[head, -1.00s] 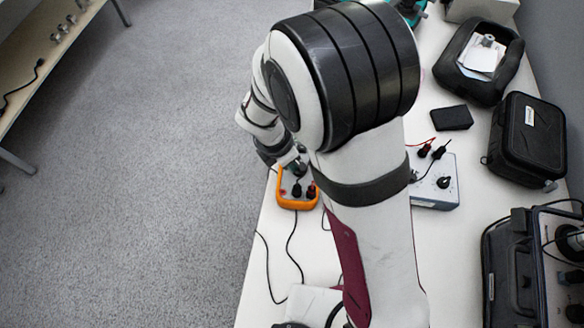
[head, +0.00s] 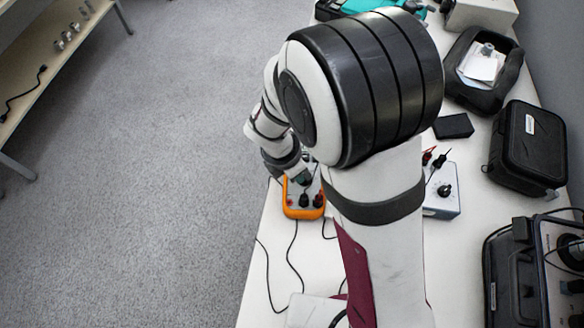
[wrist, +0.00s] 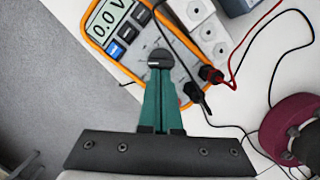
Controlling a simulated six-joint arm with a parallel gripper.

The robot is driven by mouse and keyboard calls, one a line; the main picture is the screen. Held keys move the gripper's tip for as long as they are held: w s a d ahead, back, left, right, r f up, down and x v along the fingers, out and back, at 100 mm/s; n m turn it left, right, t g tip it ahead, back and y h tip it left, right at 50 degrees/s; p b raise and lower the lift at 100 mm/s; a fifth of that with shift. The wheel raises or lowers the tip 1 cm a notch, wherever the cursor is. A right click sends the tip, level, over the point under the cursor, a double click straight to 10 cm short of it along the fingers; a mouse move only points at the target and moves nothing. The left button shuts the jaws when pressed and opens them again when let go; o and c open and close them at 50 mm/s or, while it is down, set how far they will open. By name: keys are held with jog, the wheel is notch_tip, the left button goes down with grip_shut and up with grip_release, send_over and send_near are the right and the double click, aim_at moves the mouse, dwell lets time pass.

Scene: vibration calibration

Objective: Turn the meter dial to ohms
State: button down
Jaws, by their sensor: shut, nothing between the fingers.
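The orange-edged meter (wrist: 128,62) lies on the bench with its display (wrist: 110,18) reading 0.0 V. It also shows partly behind my arm in the head view (head: 290,209). Its black dial (wrist: 160,55) is at the tips of my gripper (wrist: 159,68), which covers part of the meter face. The green fingers are shut together with nothing between them. I cannot tell whether the tips touch the dial. The dial's markings are too small or hidden to read. A black plug and a red-and-black plug sit in the meter's lower end.
White blocks with holes (wrist: 210,30) stand beside the meter. Red and black leads (wrist: 270,70) run over the bench near it. A grey box with a knob (head: 440,200), a black case (head: 528,145) and an open black tray (head: 455,88) stand to the right. The bench's left edge is close to the meter.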

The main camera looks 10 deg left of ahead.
jog(key=v, duration=0.9)
jog(key=w+d+f+m+g+y, duration=0.1)
jog(key=w+d+m+g+y, duration=0.1)
jog(key=w+d+m+y, duration=0.4)
jog(key=w+d+f+m+g+y, duration=0.1)
jog(key=w+d+m+y, duration=0.15)
jog(key=d+m, duration=0.7)
jog(key=shift+m+y, duration=0.25)
jog(key=shift+y, duration=0.2)
jog(key=x, duration=0.6)
jog(key=s+x, duration=0.1)
jog(key=x, duration=0.2)
jog(key=shift+a+f, duration=0.1)
jog(key=shift+a, duration=0.1)
jog(key=s+a, duration=0.2)
jog(key=shift+s+a+f, duration=0.15)
jog(key=shift+a+f, duration=0.05)
jog(key=shift+a, duration=0.05)
jog(key=shift+s+a, duration=0.25)
jog(key=shift+s, duration=0.05)
jog(key=shift+s, duration=0.15)
